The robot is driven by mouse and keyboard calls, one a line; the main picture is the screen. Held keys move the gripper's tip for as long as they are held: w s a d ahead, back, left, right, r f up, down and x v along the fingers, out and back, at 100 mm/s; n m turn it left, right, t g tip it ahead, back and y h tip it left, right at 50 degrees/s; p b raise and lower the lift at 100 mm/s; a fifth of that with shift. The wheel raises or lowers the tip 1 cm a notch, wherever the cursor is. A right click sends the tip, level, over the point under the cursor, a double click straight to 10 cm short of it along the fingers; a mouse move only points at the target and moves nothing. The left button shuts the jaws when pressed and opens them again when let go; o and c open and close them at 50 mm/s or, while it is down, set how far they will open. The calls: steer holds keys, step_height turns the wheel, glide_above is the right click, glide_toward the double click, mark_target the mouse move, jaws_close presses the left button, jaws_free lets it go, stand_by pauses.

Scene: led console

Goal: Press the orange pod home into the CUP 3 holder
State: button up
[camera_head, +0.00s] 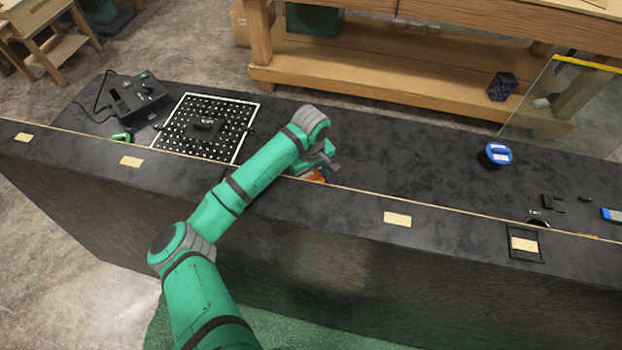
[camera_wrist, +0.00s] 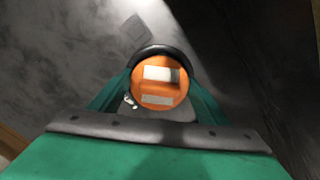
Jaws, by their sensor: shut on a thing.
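The orange pod (camera_wrist: 158,92) is round, with two pale labels on its top face. In the wrist view it sits between the two green fingers of my gripper (camera_wrist: 160,100), which are shut on it. A dark curved rim shows along its far edge; I cannot tell whether this is the holder or part of the pod. In the head view only a bit of the orange pod (camera_head: 316,176) shows beneath my gripper (camera_head: 322,168), near the counter's front edge. No CUP 3 marking is readable, and how deep the pod sits is hidden.
A blue-topped round pod (camera_head: 498,153) stands on the dark counter (camera_head: 400,165) at right. A dotted white-edged board (camera_head: 235,112) and a black control box (camera_head: 138,97) are at left. Small dark parts (camera_head: 550,201) lie at far right. A glass panel (camera_head: 560,95) stands behind.

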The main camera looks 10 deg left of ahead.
steer(key=shift+f, duration=0.1)
stand_by(0.3)
steer(key=o, duration=1.1)
steer(key=shift+a, duration=0.1)
step_height(320, 180, up, 11)
steer(key=shift+f, duration=0.1)
steer(key=shift+d, duration=0.2)
